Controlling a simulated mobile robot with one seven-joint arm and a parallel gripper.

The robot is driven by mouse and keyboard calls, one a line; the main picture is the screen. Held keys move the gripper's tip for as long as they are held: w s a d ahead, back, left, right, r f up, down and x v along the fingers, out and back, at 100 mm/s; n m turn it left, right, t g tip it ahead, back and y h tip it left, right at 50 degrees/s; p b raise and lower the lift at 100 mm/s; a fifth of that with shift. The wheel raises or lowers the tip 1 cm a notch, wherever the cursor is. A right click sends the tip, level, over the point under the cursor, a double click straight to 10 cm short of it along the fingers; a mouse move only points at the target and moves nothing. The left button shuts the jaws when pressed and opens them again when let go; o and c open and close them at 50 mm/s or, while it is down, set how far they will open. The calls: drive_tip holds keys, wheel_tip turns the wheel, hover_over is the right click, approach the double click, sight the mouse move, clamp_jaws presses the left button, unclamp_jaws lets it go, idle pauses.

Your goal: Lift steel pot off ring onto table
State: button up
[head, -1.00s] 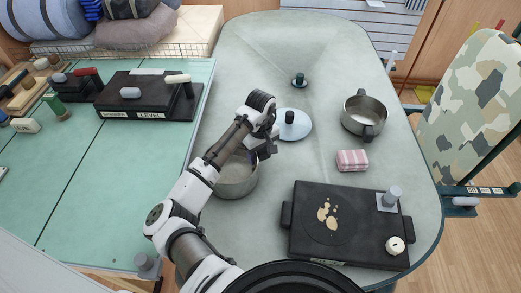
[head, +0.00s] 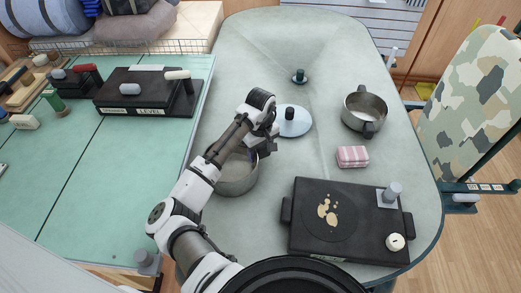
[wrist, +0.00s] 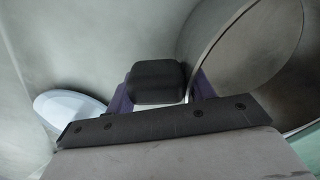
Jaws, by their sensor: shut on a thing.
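A steel pot (head: 238,182) is on the left part of the grey table, left of the black hotplate (head: 355,245). It looks upright and seems to rest on the table; my arm hides part of it. The hotplate's round ring (head: 338,228) is bare except for pale tan stains. My gripper (head: 262,147) is at the pot's upper right side, with its fingers shut on the pot's dark handle (wrist: 157,82). In the wrist view, the purple-edged fingers flank the handle and the curved pot wall (wrist: 235,50) rises at the right.
A second steel pot (head: 352,108), a pink striped cloth (head: 353,156), a pale blue lid (head: 297,127) and a small dark green knobbed item (head: 299,77) are on the table. A green worktop (head: 95,180) adjoins at left. The table's far end is clear.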

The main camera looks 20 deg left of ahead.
drive_tip(key=shift+f, duration=0.1)
drive_tip(key=o, duration=1.6)
wheel_tip(320, 180, up, 14)
drive_tip(key=shift+b, duration=0.45)
drive_tip(key=shift+f, duration=0.1)
